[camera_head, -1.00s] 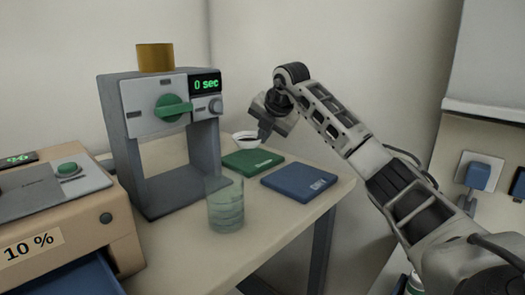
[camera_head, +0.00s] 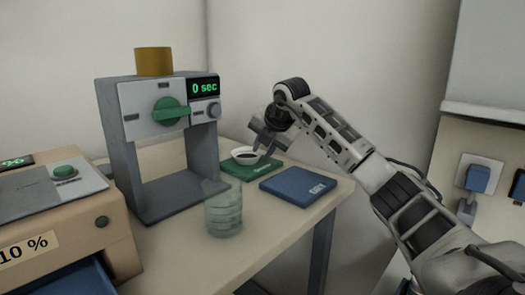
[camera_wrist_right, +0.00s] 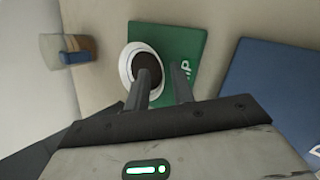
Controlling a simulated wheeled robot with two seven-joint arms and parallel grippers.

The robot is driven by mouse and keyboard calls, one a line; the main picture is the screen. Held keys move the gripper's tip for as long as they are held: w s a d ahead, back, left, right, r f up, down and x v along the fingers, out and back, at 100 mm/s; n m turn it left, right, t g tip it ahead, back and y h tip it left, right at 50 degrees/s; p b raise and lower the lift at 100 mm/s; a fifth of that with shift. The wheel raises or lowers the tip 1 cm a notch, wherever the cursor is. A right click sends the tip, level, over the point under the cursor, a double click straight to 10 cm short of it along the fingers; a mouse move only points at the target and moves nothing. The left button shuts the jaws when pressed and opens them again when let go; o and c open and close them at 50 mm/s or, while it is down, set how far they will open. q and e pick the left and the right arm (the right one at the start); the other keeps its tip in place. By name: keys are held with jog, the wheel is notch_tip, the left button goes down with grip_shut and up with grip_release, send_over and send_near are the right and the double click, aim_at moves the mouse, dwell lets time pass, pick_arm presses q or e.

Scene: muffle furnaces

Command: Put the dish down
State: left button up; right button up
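The dish (camera_head: 246,156) is a small white bowl with dark contents. It sits on the green mat (camera_head: 232,170) towards its back left side. In the right wrist view the dish (camera_wrist_right: 127,66) lies upright over the green mat (camera_wrist_right: 190,42). My right gripper (camera_head: 270,149) is low at the dish's right side. In the wrist view its fingers (camera_wrist_right: 164,80) are apart, one over the dish's inside and the other outside its rim, with green showing between them. Part of the dish is hidden behind a finger. My left gripper is not in view.
A blue mat (camera_head: 306,187) lies right of the green one. A clear beaker (camera_head: 223,212) stands in front. A grey device (camera_head: 140,110) with a green knob stands at left, beside a tan box (camera_head: 108,245). The table's right edge is close to the blue mat.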

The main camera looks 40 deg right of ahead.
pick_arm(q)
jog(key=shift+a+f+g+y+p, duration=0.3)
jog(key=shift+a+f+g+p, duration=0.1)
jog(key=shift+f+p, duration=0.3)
pick_arm(e)
jog(key=v, duration=1)
jog(key=shift+s+r, duration=0.15)
jog(key=shift+r, duration=0.15)
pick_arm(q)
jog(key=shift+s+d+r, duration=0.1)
